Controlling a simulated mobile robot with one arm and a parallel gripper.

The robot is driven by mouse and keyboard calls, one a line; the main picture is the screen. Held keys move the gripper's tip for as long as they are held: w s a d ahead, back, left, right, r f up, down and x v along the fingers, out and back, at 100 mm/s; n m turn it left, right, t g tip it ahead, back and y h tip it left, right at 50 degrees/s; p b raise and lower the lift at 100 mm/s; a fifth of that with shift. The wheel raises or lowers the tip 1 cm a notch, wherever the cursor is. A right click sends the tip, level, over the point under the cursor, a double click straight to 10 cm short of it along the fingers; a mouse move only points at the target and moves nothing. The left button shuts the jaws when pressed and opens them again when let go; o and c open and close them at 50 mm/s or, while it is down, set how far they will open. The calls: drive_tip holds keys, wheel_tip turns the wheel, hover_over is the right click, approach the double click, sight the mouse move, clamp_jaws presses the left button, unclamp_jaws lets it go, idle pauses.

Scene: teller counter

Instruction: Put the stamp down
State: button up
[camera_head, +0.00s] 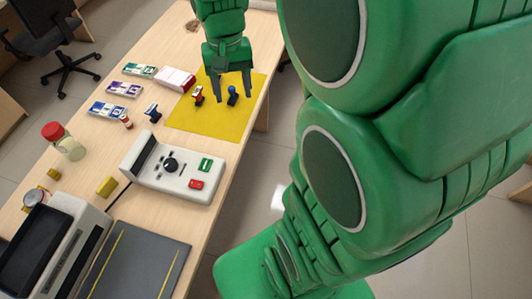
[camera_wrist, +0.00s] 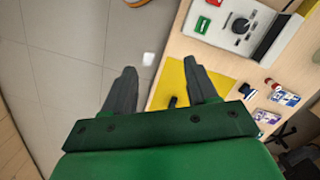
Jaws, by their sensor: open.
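A yellow mat (camera_head: 180,121) lies near the right edge of the wooden counter. A blue-handled stamp (camera_head: 232,97) stands upright on the mat, between the spread fingers of my gripper (camera_head: 235,99) as seen in the head view. A red-handled stamp (camera_head: 198,96) stands on the mat to its left. In the wrist view my gripper (camera_wrist: 160,66) has its fingers wide apart with nothing clamped. A small dark part of a stamp (camera_wrist: 172,101) shows between them over the yellow mat (camera_wrist: 213,88); most of it is hidden by the gripper's body.
Another stamp (camera_head: 153,113) stands left of the mat. Banknote bundles (camera_head: 124,89) and a pink-and-white pack (camera_head: 175,79) lie farther back. A white card machine (camera_head: 175,167) sits in front of the mat. A red-capped bottle (camera_head: 64,141) stands at left. The mat's front is bare.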

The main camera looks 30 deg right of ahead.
drive_tip(key=s+a+r+n, duration=0.1)
drive_tip(key=s+a+n, duration=0.1)
drive_tip(key=s, duration=1.7)
drive_tip(key=shift+s+a+n, duration=0.15)
drive_tip(key=shift+s+n, duration=0.1)
drive_tip(key=shift+n, duration=0.45)
